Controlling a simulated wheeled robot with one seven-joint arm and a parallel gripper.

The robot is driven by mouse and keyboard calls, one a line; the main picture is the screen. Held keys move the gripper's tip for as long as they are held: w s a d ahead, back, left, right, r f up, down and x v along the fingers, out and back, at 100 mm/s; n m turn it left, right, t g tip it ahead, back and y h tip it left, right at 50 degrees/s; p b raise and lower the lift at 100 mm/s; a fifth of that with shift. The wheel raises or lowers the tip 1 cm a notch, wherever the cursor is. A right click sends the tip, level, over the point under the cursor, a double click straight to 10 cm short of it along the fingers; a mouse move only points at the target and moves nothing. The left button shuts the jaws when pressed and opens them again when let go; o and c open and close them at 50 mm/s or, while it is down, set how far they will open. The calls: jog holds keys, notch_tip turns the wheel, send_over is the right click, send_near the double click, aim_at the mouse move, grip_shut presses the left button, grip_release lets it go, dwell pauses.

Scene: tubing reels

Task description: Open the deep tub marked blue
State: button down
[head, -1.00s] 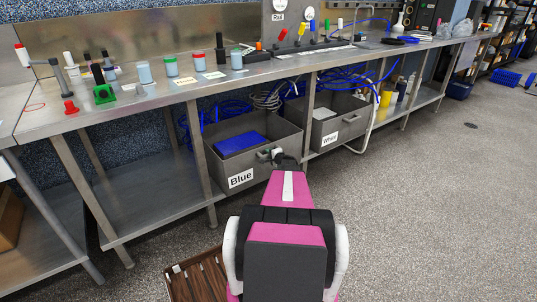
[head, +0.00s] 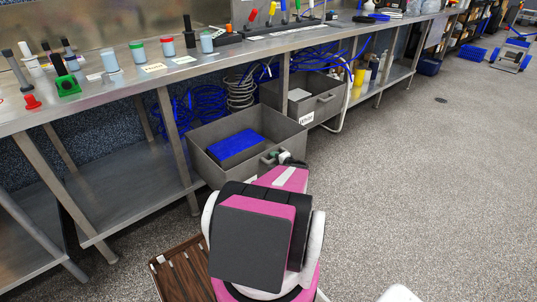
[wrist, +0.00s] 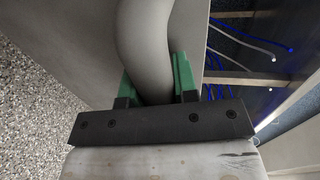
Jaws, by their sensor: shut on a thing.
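The deep grey tub (head: 222,174) under the bench holds a blue block (head: 236,147). Its Blue label, readable a second ago, is now mostly hidden behind my arm. The tub juts out past the bench leg on its right. My gripper (head: 283,157) is at the handle on the tub's front. In the wrist view, the green fingers of my gripper (wrist: 155,78) stand on both sides of the thick grey handle (wrist: 145,35) and are shut on it. The tub's front wall (wrist: 70,50) fills the upper left there.
A second grey tub (head: 318,108) with a white label sits to the right under the bench (head: 120,100). Bench legs (head: 178,150) stand beside the tubs. Open floor (head: 430,170) lies to the right.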

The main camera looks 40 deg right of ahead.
jog(key=shift+s, duration=0.45)
jog(key=c, duration=0.9)
grip_release()
jog(key=shift+s, duration=0.1)
jog(key=v, duration=1)
jog(key=shift+s+d, duration=0.15)
jog(key=shift+s, duration=0.15)
